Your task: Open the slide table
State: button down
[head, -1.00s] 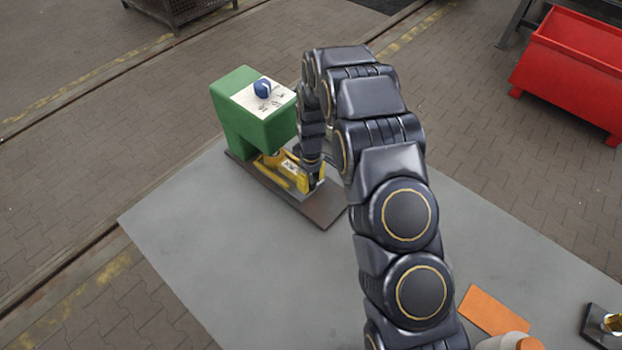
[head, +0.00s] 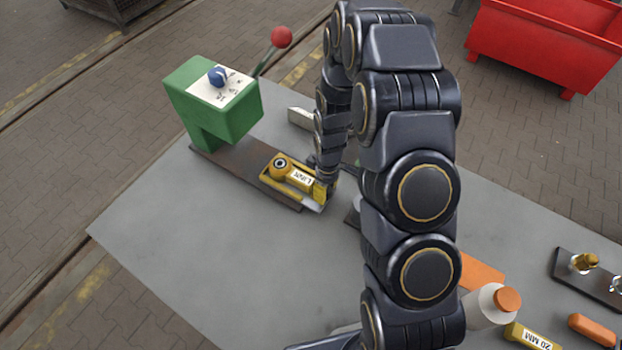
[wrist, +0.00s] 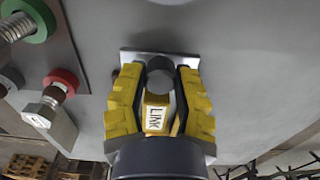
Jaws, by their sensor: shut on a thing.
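The slide table (head: 313,206) is a light metal plate on a dark base rail (head: 235,170). It stands out at the rail's near right end, clear of the green press (head: 215,118). A yellow part labelled LINK (head: 292,172) lies on it; the label also shows in the wrist view (wrist: 155,118). My gripper (head: 325,188) is at the slide table's outer end, its yellow fingers (wrist: 160,80) closed around a part there. The fingers and my arm hide most of what they hold; it appears to be the slide table's handle.
A lever with a red ball (head: 281,38) rises behind the press. A white bottle with an orange cap (head: 490,305), a yellow 20 MM block (head: 530,338) and a dark plate with fittings (head: 590,275) are at the right. The grey table is clear at the front left.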

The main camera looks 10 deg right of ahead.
jog(key=c, duration=0.7)
grip_release()
jog(key=shift+r, duration=0.1)
notch_tip(320, 180, up, 12)
dwell(0.4)
jog(key=s+r+m, duration=0.3)
jog(key=s+r, duration=0.2)
jog(key=s, duration=0.3)
jog(key=s+a+r+m+g, duration=0.1)
jog(key=s+r+m, duration=0.2)
jog(key=s+r, duration=0.2)
jog(key=s+a+r+m, duration=0.1)
jog(key=s+r+m, duration=0.2)
jog(key=s, duration=0.8)
jog(key=shift+s+a+r+g, duration=0.2)
jog(key=shift+r+g, duration=0.2)
jog(key=shift+r, duration=0.5)
